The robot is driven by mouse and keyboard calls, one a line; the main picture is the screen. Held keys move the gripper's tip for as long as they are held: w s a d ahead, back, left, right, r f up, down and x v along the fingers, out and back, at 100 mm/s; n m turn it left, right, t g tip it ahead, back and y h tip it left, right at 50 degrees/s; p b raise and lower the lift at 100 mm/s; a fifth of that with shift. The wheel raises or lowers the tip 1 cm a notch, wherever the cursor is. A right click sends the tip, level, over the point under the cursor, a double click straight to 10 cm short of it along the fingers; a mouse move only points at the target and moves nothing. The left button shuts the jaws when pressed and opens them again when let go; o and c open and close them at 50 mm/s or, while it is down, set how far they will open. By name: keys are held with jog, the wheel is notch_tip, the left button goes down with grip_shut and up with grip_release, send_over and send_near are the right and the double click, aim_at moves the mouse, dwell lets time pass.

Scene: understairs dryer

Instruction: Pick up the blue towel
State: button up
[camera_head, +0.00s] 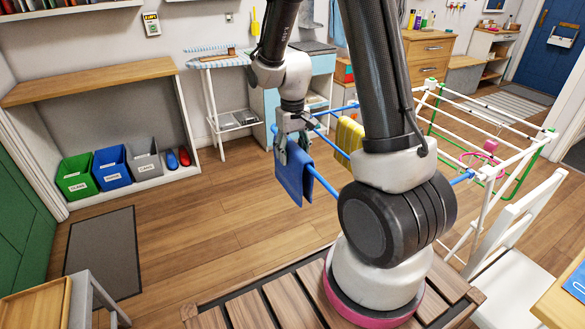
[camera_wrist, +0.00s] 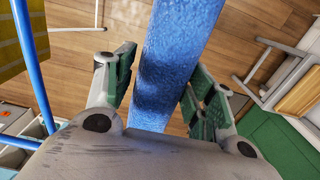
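The blue towel (camera_head: 294,178) hangs folded over a blue rail of the drying rack, left of my arm in the head view. My gripper (camera_head: 292,143) points down at the towel's top edge, with its fingers on either side of it. In the wrist view the towel (camera_wrist: 172,60) runs as a blue strip between the green-padded fingers of my gripper (camera_wrist: 161,84). The fingers are spread, with narrow gaps beside the cloth. The towel's far side is hidden in the head view.
A yellow cloth (camera_head: 349,137) hangs farther back on the rack (camera_head: 505,122), partly behind my arm. A white chair (camera_head: 512,262) stands at right. Green, blue and grey bins (camera_head: 111,168) sit in the shelf at left. The wooden floor (camera_head: 200,232) left of the towel is clear.

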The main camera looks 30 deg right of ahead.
jog(key=c, duration=0.9)
jog(key=shift+c, duration=0.2)
notch_tip(320, 180, up, 18)
jog(key=shift+r, duration=0.1)
